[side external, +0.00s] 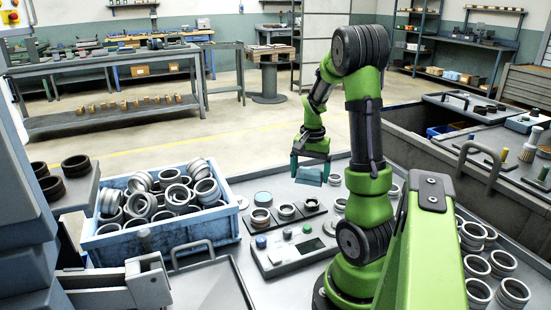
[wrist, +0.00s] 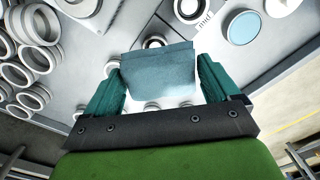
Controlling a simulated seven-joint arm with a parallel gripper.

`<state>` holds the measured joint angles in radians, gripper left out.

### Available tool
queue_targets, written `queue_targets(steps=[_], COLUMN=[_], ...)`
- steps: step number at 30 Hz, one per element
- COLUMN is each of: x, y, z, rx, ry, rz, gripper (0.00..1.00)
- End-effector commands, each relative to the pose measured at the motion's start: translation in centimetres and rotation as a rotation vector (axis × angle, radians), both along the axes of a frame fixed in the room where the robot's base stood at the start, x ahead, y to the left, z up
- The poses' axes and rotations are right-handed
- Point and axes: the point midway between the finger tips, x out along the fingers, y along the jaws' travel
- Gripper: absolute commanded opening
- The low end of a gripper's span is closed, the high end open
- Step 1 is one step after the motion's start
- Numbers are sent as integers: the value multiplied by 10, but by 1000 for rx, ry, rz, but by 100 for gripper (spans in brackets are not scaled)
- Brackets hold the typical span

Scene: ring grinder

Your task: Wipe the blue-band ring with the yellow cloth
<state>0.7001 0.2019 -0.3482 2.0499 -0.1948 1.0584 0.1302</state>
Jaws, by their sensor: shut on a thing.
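My gripper (side external: 310,165) has teal fingers and is shut on a folded cloth (wrist: 158,72). The cloth looks blue-grey, not yellow, and hangs as a flat pad between the fingers in the wrist view. In the side view three rings stand on dark pads: a left ring (side external: 261,216), a middle ring (side external: 286,211) and a right ring (side external: 311,204). I cannot make out a blue band on any of them. No yellow cloth shows. The cloth hides part of the table in the wrist view.
A blue crate (side external: 165,233) heaped with grey rings stands at the left. A control box (side external: 290,250) and a round blue-topped disc (side external: 263,198) are near the pads. Several loose rings (side external: 478,265) lie at the right, beyond my arm.

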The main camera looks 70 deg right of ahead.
Motion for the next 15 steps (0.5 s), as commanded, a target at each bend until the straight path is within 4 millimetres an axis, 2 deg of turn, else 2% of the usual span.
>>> queue_targets(steps=[8, 15], x=[0, 0], y=[0, 0], z=[-9, -29], rx=[-1, 0], ry=[3, 3], rz=[-63, -62], gripper=[65, 65])
